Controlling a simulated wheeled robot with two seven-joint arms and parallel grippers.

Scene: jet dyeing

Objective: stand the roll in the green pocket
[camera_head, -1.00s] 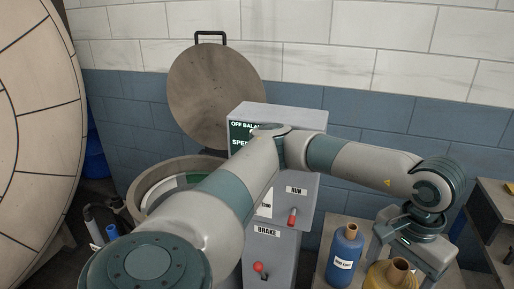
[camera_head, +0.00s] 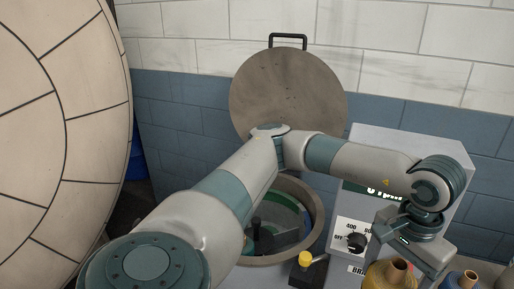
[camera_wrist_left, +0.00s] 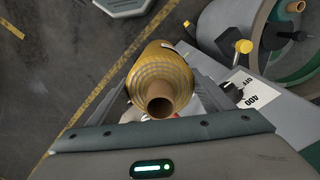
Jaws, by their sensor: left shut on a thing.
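My left gripper (camera_head: 412,258) is shut on a yellow roll (camera_head: 388,277) with a brown core. In the left wrist view the patterned yellow roll (camera_wrist_left: 160,75) sits between the fingers with its core end toward the camera. The roll is in front of the grey control box. The open round drum (camera_head: 315,205) stands left of it, partly hidden by my left arm. Green shows inside the drum (camera_head: 285,206), around a dark centre post; the pocket's full outline is hidden. My right gripper is not in view.
The round lid (camera_head: 288,95) stands raised behind the drum. The control box (camera_head: 400,150) has a dial (camera_head: 354,242); a yellow-knobbed lever (camera_head: 305,260) is at the drum's front. A blue roll (camera_head: 460,282) is at lower right. A large round panelled vessel (camera_head: 60,130) fills the left.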

